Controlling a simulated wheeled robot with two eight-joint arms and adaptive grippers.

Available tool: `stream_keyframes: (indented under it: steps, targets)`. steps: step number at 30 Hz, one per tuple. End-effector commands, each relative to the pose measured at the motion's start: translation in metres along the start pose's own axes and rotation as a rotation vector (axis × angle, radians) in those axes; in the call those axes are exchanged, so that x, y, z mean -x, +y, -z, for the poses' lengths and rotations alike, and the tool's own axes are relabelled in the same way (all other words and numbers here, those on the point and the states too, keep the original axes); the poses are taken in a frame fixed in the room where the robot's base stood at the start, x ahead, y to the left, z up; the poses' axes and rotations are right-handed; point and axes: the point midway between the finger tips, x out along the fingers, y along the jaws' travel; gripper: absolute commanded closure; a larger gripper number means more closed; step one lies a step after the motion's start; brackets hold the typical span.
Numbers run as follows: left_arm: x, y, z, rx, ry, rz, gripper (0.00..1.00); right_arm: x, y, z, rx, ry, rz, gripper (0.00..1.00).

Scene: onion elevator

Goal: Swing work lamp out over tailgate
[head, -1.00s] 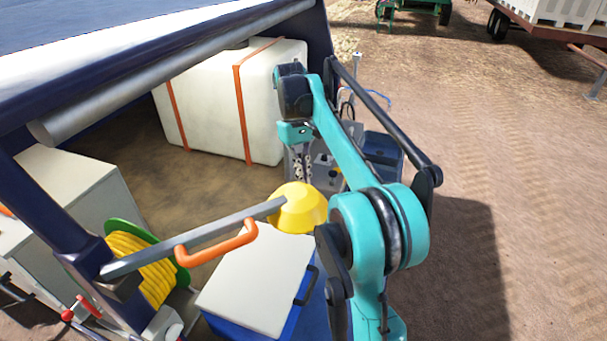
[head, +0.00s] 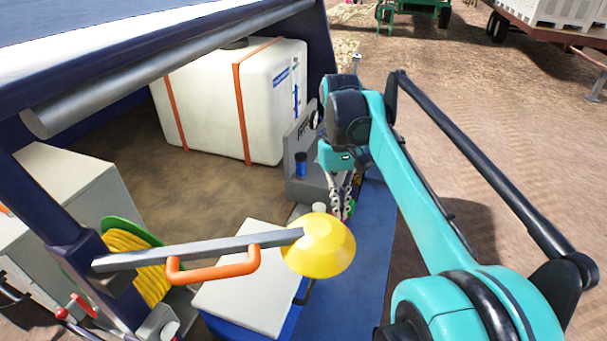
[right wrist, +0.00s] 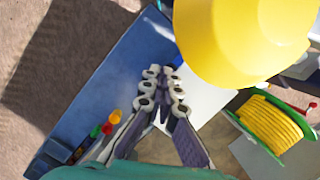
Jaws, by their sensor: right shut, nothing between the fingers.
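The work lamp has a yellow shade (head: 325,245) on a grey swing arm (head: 205,248) with an orange handle (head: 215,268). The arm is pivoted on the dark blue post at the left. The shade hangs over the inner edge of the blue tailgate (head: 350,295), by the white-lidded box. My right gripper (head: 342,212) is shut and empty, fingers down, just behind the shade. In the right wrist view the gripper (right wrist: 162,75) points at the tailgate, with the shade (right wrist: 240,35) close beside it. I cannot tell whether they touch. My left gripper is not in view.
A white-lidded blue box (head: 250,290) sits below the lamp arm. A white tank (head: 205,100) with orange straps stands at the back. A yellow hose reel (head: 150,265) is at the left. A grey panel (head: 302,165) stands near the gripper. Open ground lies right of the tailgate.

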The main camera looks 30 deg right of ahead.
Motion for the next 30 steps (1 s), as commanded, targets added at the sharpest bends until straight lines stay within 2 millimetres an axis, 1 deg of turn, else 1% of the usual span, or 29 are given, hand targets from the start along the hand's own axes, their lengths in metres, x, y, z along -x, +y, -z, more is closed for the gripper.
stream_keyframes:
  steps: [1,6,9,12,18,30]
  targets:
    - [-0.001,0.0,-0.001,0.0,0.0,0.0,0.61,-0.004,0.003,-0.016,-0.031,0.0,0.009,1.0]
    - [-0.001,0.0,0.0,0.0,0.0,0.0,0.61,-0.014,0.008,-0.056,-0.12,0.0,0.03,1.0]
    - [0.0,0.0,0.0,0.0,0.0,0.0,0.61,-0.018,0.008,-0.073,-0.158,0.0,0.04,1.0]
    - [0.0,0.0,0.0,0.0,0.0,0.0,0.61,-0.021,0.008,-0.086,-0.187,0.0,0.047,1.0]
    - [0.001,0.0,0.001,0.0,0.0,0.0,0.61,-0.024,0.008,-0.097,-0.214,0.0,0.054,1.0]
    - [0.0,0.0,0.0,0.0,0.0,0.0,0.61,-0.024,0.008,-0.098,-0.216,0.0,0.054,1.0]
